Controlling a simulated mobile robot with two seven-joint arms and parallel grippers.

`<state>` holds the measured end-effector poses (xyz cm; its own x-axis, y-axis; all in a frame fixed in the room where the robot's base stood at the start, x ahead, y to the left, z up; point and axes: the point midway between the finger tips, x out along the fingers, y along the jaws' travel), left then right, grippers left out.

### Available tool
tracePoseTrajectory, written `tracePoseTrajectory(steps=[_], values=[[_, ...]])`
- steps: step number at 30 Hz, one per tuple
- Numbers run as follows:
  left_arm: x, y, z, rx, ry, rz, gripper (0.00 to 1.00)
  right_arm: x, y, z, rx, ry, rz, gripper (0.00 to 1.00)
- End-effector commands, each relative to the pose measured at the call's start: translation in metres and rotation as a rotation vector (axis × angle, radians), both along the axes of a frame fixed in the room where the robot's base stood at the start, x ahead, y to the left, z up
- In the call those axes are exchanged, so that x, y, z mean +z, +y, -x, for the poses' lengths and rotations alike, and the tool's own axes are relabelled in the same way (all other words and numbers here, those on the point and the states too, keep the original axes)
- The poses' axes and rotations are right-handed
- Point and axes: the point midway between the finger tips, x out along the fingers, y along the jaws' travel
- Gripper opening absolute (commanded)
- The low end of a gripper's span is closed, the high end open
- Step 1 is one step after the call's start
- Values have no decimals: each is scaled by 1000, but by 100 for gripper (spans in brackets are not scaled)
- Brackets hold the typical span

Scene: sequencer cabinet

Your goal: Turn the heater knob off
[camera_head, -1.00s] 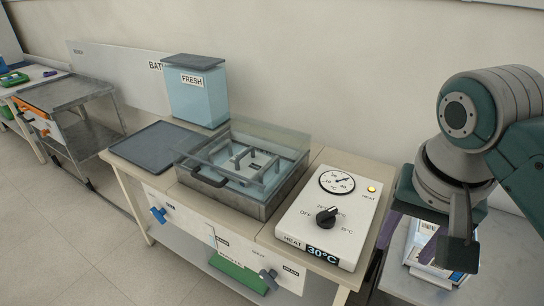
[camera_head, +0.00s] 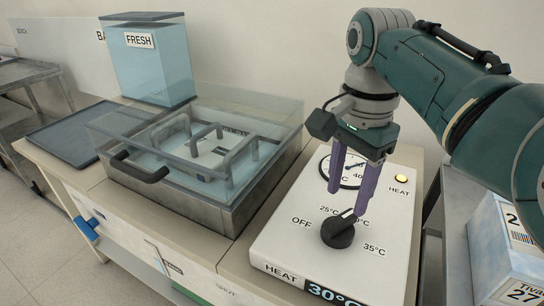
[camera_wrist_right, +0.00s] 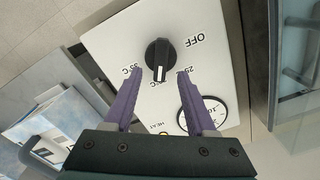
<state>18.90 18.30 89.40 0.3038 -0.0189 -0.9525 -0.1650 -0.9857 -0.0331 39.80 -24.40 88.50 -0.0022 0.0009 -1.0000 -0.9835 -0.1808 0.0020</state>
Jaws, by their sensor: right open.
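The black heater knob (camera_head: 339,232) sits on the sloped white heater panel (camera_head: 280,228), with OFF printed to its left and 25°C, a partly covered mark and 35°C around it. In the right wrist view the knob (camera_wrist_right: 158,60) has its white pointer line toward the middle temperature mark, not toward OFF. My right gripper (camera_head: 348,203) points down just above and behind the knob. Its purple fingers are open, with the knob ahead between them in the wrist view (camera_wrist_right: 158,92) and no visible contact. My left gripper is out of view.
A round dial gauge (camera_head: 345,170) and a lit yellow lamp (camera_head: 401,178) are behind the knob. A clear-lidded water bath (camera_head: 215,205) stands to the left, near a blue FRESH tank (camera_head: 150,65). Boxes (camera_head: 500,245) stand at the right.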

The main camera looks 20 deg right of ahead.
Motion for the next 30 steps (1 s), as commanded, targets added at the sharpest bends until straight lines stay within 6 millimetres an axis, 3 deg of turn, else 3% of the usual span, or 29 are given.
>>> tracePoseTrajectory(steps=[3, 9, 20, 30], values=[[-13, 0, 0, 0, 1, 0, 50, -28, 0, 1, 0, 3, 1, 56], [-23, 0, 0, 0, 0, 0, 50, -54, 0, 0, 0, 0, 0, 56], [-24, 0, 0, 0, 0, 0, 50, -59, 0, 0, 1, -2, 1, 56], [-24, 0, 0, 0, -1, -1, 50, -59, 0, 0, 1, -1, 1, 20]])
